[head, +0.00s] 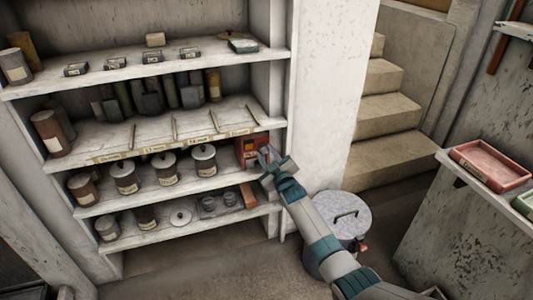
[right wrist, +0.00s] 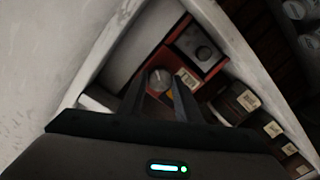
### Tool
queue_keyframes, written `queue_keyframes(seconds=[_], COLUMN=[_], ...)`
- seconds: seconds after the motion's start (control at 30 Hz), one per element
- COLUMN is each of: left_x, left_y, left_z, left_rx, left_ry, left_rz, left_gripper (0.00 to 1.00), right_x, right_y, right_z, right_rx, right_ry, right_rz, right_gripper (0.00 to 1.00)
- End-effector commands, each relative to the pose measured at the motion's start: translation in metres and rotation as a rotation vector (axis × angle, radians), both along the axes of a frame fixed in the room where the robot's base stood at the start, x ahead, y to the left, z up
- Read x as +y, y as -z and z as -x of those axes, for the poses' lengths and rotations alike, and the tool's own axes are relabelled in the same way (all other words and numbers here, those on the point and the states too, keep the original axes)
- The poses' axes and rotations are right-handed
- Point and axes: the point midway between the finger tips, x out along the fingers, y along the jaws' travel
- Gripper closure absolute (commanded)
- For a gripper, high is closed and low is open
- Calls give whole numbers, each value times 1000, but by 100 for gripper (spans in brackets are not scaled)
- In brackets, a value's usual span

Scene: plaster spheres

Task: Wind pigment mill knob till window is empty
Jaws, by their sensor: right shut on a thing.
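The red pigment mill (head: 251,144) stands at the right end of a middle shelf, beside the jars. In the right wrist view the mill (right wrist: 172,48) shows its red casing and a grey round knob (right wrist: 158,77). A grey square panel with a dark round part (right wrist: 203,53) sits beside the knob; I cannot tell whether this is the window or what it holds. My right gripper (head: 268,156) reaches the mill's front. In the right wrist view its fingers (right wrist: 158,84) are on either side of the knob, shut on it. My left gripper is out of view.
Labelled jars (head: 167,168) line the mill's shelf on the left. A pale upright wall (head: 322,90) stands right of the shelves. A lidded metal bin (head: 345,215) stands on the floor below my right arm. Stairs (head: 385,125) rise behind. A pink tray (head: 490,163) lies at right.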

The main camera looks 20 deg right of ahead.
Motion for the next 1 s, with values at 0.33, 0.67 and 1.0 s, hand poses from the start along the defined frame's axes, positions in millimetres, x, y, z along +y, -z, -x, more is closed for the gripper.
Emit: queue_keyframes(seconds=[0.33, 0.67, 1.0], left_x=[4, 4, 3], left_y=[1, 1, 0], left_z=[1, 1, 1], left_rx=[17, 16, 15], left_ry=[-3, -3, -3], left_rz=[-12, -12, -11], left_gripper=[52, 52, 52], right_x=[-1, -1, 0], right_y=[2, 2, 1], right_z=[0, 1, 0], right_rx=[6, 6, 4], right_ry=[1, 1, 0], right_rz=[-82, -82, -82], right_gripper=[92, 92, 51])
